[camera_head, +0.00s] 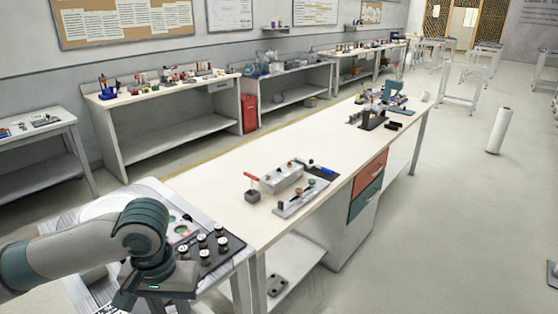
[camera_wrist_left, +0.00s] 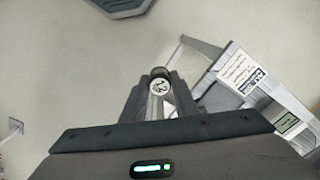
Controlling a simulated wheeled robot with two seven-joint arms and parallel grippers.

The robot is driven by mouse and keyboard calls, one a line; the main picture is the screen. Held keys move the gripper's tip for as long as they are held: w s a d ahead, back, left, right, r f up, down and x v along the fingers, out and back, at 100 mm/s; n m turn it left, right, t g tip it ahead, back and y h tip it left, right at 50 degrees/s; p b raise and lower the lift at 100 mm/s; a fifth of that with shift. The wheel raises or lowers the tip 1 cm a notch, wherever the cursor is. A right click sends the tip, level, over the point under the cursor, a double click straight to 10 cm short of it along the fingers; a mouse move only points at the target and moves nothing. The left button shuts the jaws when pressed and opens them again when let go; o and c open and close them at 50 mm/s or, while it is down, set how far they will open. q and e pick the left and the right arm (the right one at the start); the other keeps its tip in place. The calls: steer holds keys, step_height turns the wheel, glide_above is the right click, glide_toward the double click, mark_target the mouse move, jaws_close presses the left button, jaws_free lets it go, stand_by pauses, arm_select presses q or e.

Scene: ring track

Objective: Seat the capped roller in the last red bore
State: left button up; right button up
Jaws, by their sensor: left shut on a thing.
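My left gripper (camera_head: 150,290) is at the lower left of the head view, beside the near bench end. In the left wrist view its fingers (camera_wrist_left: 160,100) are shut on a roller (camera_wrist_left: 160,88) with a round white cap bearing a dark number. The grip is over open floor, clear of the bench. Behind the wrist, a pale round piece with red and green marks (camera_head: 182,229) is partly hidden by my arm. I cannot tell which bore is empty. Several white-capped dark rollers (camera_head: 205,256) stand on a dark tray (camera_head: 233,243) right of it. My right gripper is not in view.
A long cream workbench (camera_head: 235,170) runs away to the right, with a metal block fixture (camera_head: 281,177) on it. Printed paper (camera_wrist_left: 241,76) lies on a surface right of the gripper in the wrist view. Open floor (camera_head: 440,230) lies right of the bench.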

arm_select(q)
steer(key=s+f, duration=0.4)
steer(key=f, duration=1.1)
steer(key=shift+a, duration=0.1)
